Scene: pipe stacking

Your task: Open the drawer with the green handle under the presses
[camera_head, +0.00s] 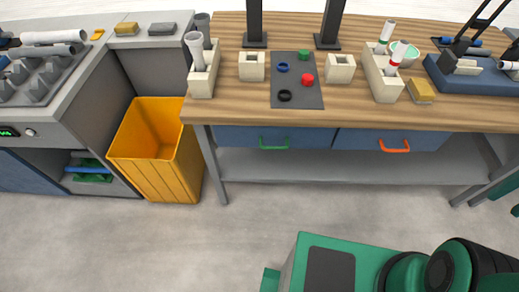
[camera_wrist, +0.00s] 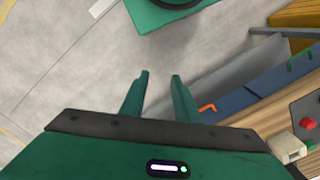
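The drawer with the green handle (camera_head: 234,136) is blue and sits shut under the table's front edge, left of centre. Its green handle (camera_head: 274,146) is a bar on the front; in the wrist view this handle (camera_wrist: 300,57) is at the upper right. The two black presses (camera_head: 255,38) stand on the table above, only their lower parts in view. My gripper (camera_wrist: 158,77) is open and empty in the wrist view, its fingers apart, away from both handles. It is not seen in the head view.
A second blue drawer (camera_head: 362,139) with an orange handle (camera_head: 395,148) is shut to the right. A yellow bin (camera_head: 160,165) stands left of the table. A grey shelf (camera_head: 340,166) lies below the drawers. The floor in front is clear left of my base.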

